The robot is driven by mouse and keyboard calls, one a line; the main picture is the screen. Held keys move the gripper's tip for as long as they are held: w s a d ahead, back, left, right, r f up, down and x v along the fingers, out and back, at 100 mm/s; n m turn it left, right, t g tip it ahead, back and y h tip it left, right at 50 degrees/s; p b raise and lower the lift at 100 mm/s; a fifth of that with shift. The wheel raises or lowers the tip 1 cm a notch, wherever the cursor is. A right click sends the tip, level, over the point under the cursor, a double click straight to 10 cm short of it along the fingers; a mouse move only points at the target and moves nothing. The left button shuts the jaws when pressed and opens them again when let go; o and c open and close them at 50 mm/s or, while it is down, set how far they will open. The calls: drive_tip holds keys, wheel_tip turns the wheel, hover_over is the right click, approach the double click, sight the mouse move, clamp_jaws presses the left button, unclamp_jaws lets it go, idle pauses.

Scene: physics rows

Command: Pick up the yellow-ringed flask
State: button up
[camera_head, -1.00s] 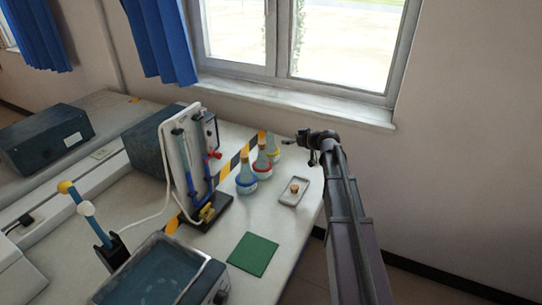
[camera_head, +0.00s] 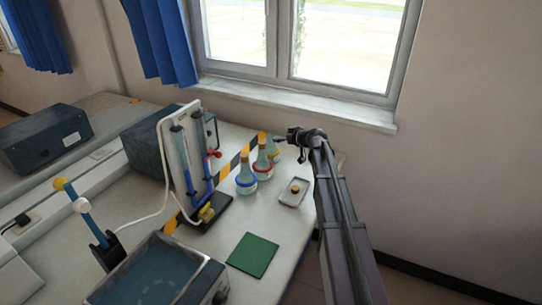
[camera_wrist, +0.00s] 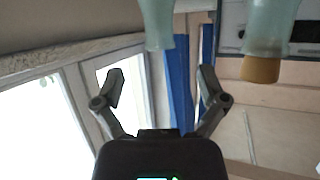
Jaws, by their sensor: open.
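The yellow-ringed flask (camera_head: 274,155) stands upright at the back of a row of three flasks on the bench, partly hidden by the red-ringed flask. My gripper (camera_head: 281,140) is just right of its neck in the head view. In the wrist view my gripper (camera_wrist: 160,78) is open with nothing between its fingers. A pale neck without a stopper (camera_wrist: 157,25) hangs inverted beyond the fingertips, roughly in line with the gap. A second neck with a cork (camera_wrist: 261,69) is at the upper right. Their rings are out of that view.
The red-ringed flask (camera_head: 263,170) and blue-ringed flask (camera_head: 246,184) stand close in front. The window wall is behind.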

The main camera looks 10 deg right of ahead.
sight(273, 135)
drive_tip(key=shift+x, duration=1.25)
drive_tip(key=shift+b, duration=0.3)
drive_tip(key=shift+b+x, duration=0.8)
drive_tip(key=shift+x, duration=1.8)
drive_tip(key=shift+r, duration=0.15)
drive_tip(key=shift+c, duration=0.2)
clamp_jaws()
